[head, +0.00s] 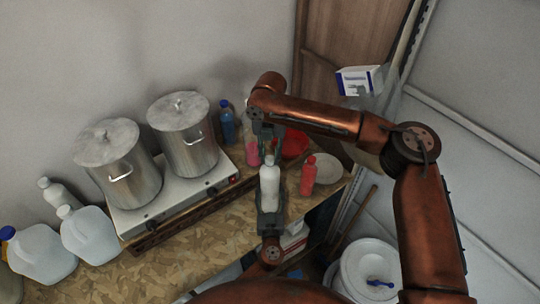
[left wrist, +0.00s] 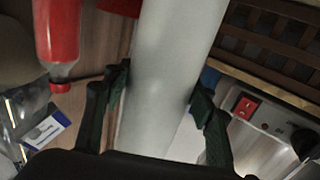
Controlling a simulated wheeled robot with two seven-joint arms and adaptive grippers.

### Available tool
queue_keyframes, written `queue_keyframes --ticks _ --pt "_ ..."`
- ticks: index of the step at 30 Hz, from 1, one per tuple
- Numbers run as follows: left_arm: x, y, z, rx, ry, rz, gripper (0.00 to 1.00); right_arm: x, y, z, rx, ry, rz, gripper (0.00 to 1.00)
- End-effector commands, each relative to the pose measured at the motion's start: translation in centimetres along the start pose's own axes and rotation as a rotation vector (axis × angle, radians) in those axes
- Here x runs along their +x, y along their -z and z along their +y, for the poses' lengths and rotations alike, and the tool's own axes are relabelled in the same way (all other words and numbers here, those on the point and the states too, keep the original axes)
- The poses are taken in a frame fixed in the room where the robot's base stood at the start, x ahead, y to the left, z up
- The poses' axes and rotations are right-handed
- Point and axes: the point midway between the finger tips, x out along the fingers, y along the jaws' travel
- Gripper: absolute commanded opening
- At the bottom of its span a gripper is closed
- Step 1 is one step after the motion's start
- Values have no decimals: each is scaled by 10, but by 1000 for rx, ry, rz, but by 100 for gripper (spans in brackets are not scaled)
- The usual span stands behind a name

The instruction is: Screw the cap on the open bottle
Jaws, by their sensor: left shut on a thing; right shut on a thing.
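The white bottle (head: 270,178) stands upright near the front edge of the wooden counter. It fills the middle of the left wrist view (left wrist: 165,75). My left gripper (head: 270,195) is shut around the lower part of this bottle, with one finger on each side in the left wrist view (left wrist: 158,98). My right gripper (head: 268,152) points down from above and is right over the bottle's top. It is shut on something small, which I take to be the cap. Its fingers hide the cap and the bottle's neck, so I cannot tell whether they touch.
A red bottle (head: 308,175), a red bowl (head: 294,143) and a pale plate (head: 327,168) are close on the right. Two steel pots (head: 185,135) stand on a white hotplate (head: 150,212) to the left. White jugs (head: 90,234) crowd the far left.

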Motion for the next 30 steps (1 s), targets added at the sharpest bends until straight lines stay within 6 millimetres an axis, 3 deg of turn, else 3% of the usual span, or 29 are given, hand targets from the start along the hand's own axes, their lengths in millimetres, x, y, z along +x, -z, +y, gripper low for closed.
queue_keyframes --ticks 5,8,30 --pt "0 -1 0 1 0 -1 0 0 0 0 47 -2 1 0" --pt "0 0 0 1 0 -1 0 1 1 0 178 -1 3 0" --pt "0 0 0 1 0 0 0 2 2 -1 1671 -4 5 0"
